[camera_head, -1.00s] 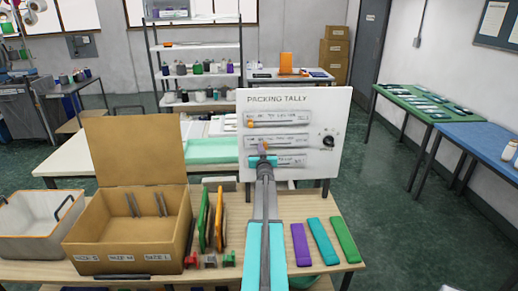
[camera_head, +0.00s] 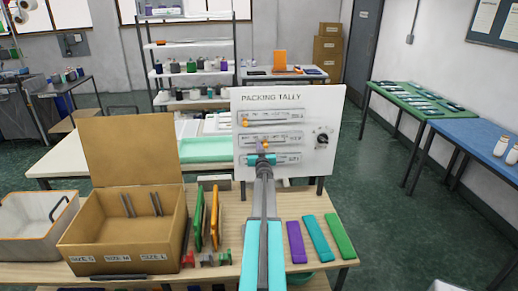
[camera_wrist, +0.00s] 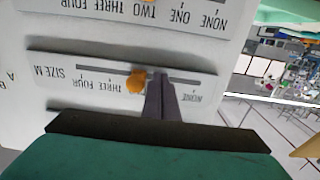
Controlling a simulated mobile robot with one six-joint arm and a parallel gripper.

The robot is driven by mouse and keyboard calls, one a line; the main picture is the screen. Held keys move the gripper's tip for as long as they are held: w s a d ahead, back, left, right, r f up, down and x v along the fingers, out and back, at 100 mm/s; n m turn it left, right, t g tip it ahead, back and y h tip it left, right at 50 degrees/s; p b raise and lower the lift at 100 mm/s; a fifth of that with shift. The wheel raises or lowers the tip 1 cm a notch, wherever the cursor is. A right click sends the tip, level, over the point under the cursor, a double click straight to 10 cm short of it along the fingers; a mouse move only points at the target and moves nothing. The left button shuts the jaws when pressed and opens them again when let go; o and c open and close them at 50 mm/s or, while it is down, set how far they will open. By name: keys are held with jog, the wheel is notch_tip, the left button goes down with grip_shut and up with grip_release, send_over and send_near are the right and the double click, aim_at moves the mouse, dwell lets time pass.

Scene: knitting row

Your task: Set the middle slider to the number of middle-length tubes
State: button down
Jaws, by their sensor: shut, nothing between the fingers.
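The white packing tally board (camera_head: 325,105) has three slider rows. The middle slider's orange knob (camera_head: 265,141) also shows in the wrist view (camera_wrist: 136,82), where the SIZE M row is upside down. It sits between the THREE label and the hidden TWO position; the exact mark is unclear. My gripper (camera_wrist: 158,80) is shut and empty, its fingertips at the slot right beside the knob on the NONE side, seemingly touching. The fingers hide some labels.
The top knob (camera_head: 244,122) is near its row's left end. A dial (camera_head: 322,139) is at the board's right. Purple (camera_head: 296,242), teal (camera_head: 318,238) and green (camera_head: 340,236) flat bars lie on the table. A white bin (camera_head: 25,225) stands left of the box.

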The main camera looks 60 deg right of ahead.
jog(key=shift+w+a+b, duration=0.3)
jog(key=shift+w, duration=0.05)
dwell(0.3)
jog(key=v, duration=0.8)
dwell(0.7)
dwell(0.4)
